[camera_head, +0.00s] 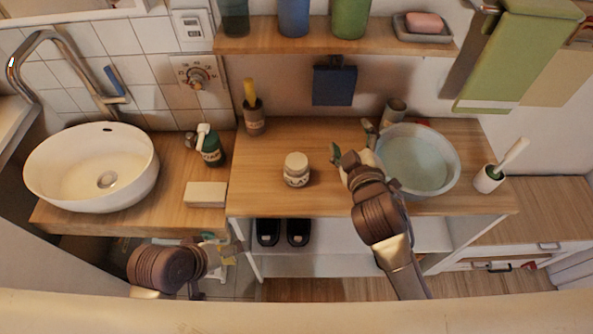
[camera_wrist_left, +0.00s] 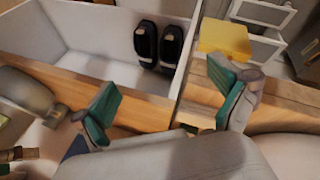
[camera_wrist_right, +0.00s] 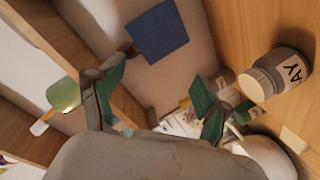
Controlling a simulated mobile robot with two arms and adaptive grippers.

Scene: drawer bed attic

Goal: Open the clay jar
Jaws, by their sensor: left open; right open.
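The clay jar (camera_head: 296,170), a small squat jar with a pale lid and a printed label, stands upright on the middle of the wooden counter. In the right wrist view the jar (camera_wrist_right: 290,72) is at the right edge, with its cream lid on and "AY" legible. My right gripper (camera_head: 353,142) is open and empty, over the counter to the right of the jar and left of the glass bowl. Its spread green fingers (camera_wrist_right: 158,92) do not touch the jar. My left gripper (camera_head: 224,246) is low in front of the counter; its open fingers (camera_wrist_left: 165,88) hold nothing.
A glass bowl (camera_head: 418,160) stands right of my right gripper, with a brush holder (camera_head: 489,179) beyond it. A white box (camera_head: 205,194), a green bottle (camera_head: 211,148) and a white basin (camera_head: 90,175) are left of the jar. Black slippers (camera_head: 283,232) stand below the counter.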

